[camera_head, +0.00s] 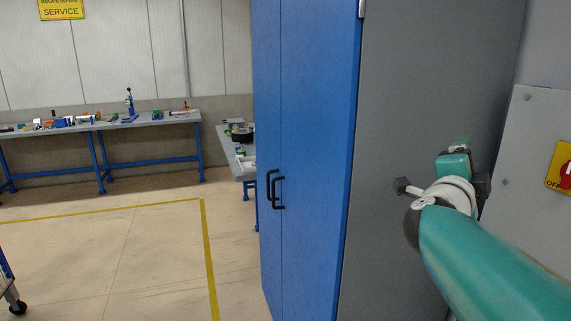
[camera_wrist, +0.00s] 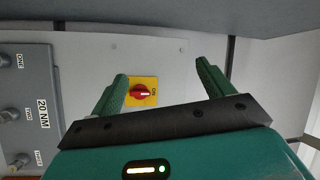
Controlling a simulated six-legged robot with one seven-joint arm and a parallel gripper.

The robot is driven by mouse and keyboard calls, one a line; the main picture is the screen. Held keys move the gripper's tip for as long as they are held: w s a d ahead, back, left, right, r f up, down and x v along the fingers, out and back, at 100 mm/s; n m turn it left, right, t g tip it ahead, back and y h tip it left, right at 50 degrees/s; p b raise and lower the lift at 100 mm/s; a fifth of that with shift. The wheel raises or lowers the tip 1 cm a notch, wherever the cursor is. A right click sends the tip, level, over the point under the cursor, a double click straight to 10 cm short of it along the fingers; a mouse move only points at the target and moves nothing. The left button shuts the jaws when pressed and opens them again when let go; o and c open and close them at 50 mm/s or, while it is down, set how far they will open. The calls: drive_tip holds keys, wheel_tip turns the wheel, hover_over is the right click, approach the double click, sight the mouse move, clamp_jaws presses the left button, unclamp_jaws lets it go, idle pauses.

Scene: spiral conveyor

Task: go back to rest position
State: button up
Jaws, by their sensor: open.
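My gripper (camera_wrist: 163,76) is open in the wrist view, with its two green fingers spread apart and nothing between them. Past the fingers is a red rotary switch (camera_wrist: 140,91) on a yellow plate, fixed to a pale grey panel (camera_wrist: 90,65). The switch (camera_head: 567,174) also shows at the right edge in the head view, partly cut off. My arm reaches in from the lower right there, and my gripper (camera_head: 462,143) points away in front of the grey cabinet side. Its fingers are mostly hidden in that view.
A tall blue cabinet (camera_head: 305,120) with black handles stands close, left of my arm. A grey box (camera_wrist: 30,105) with labelled knobs is left of the switch in the wrist view. Workbenches (camera_head: 100,124) line the back wall. The floor (camera_head: 100,250) at left is mostly clear.

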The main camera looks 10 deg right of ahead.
drive_tip(key=w+a+f+n+t+y, duration=0.25)
drive_tip(key=a+n+t+y, duration=0.25)
drive_tip(key=a+n+y, duration=0.4)
drive_tip(key=s+a+f+n+g+y, duration=0.3)
drive_tip(key=a+f+n, duration=0.3)
drive_tip(key=a+f, duration=0.2)
drive_tip(key=s+a+f+n+g+y, duration=0.3)
drive_tip(key=a+f+n, duration=0.3)
drive_tip(key=a, duration=0.3)
drive_tip(key=shift+s+f+y, duration=0.65)
drive_tip(key=shift+f+y, duration=0.05)
drive_tip(key=shift+f, duration=0.15)
drive_tip(key=s+f+n+g, duration=0.1)
drive_tip(key=s+f, duration=0.1)
drive_tip(key=s, duration=0.1)
drive_tip(key=s+f+n+g, duration=0.1)
drive_tip(key=s+f+g, duration=0.1)
drive_tip(key=s, duration=0.1)
drive_tip(key=s+f+n+g+h, duration=0.1)
drive_tip(key=s+f+g, duration=0.1)
drive_tip(key=s+f, duration=0.1)
drive_tip(key=shift+n, duration=0.3)
drive_tip(key=shift+c, duration=0.2)
